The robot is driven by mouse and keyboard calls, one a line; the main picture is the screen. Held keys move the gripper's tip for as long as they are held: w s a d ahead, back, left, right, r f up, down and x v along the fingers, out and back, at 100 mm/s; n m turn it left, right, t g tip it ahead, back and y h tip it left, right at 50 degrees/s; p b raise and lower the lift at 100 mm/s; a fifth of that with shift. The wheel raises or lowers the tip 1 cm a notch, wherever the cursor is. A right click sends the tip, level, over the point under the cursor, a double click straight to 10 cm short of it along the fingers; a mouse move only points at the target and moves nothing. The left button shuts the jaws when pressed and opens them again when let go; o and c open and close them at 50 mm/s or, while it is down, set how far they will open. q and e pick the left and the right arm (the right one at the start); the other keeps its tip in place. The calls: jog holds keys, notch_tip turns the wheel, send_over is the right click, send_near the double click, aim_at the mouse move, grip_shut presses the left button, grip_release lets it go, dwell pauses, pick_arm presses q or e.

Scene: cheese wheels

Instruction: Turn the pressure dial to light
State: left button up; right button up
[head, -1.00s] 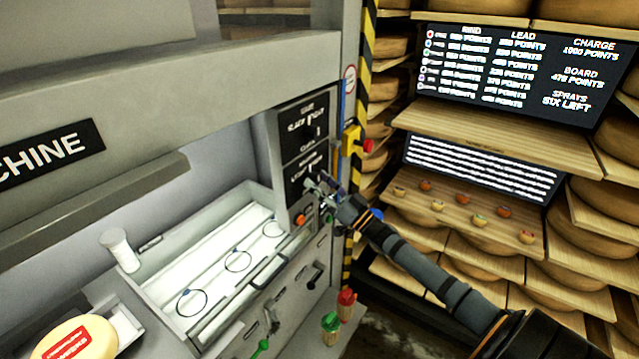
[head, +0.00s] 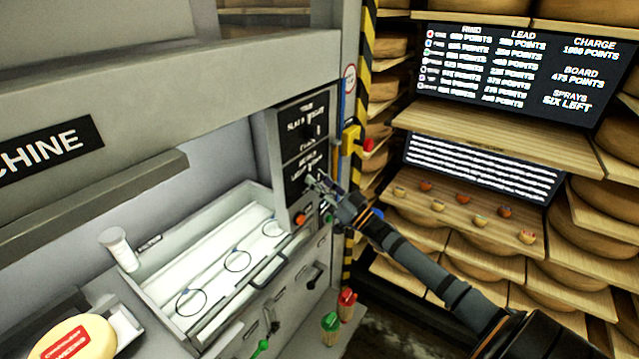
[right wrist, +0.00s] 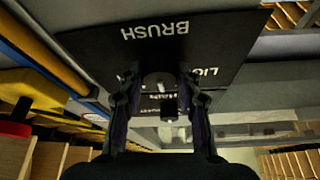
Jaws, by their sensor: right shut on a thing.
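The pressure dial (right wrist: 158,84) sits on a black panel with white lettering, and the right wrist view shows "BRUSH" and part of "LIG" upside down. In the head view this is the lower black panel (head: 294,184) on the grey machine. My right gripper (head: 316,183) reaches it from the right, and its fingers (right wrist: 160,98) stand on either side of the dial, shut on it. The fingers partly hide the dial, and I cannot tell which mark it points to. My left gripper is not in view.
A second black dial panel (head: 300,124) is just above. An orange button (head: 300,219) lies below, and a yellow box with a red button (head: 368,146) is to the right. An open tray (head: 150,290) with rings is at left. Shelves of cheese wheels stand at right.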

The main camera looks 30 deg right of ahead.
jog(key=n+g+y+b, duration=0.1)
jog(key=n+b, duration=0.1)
jog(key=n, duration=0.1)
jog(key=n+g+y+b, duration=0.1)
jog(key=n+y+b, duration=0.1)
jog(key=n+b, duration=0.1)
jog(key=n+g+y+b, duration=0.1)
jog(key=n+y+b, duration=0.1)
jog(key=n, duration=0.3)
jog(key=shift+d+f+b, duration=0.15)
jog(key=shift+b, duration=0.25)
jog(key=shift+n+b, duration=0.35)
jog(key=shift+n, duration=0.35)
jog(key=shift+g, duration=0.4)
jog(key=o, duration=1.1)
jog(key=shift+r, duration=0.2)
jog(key=shift+o, duration=0.2)
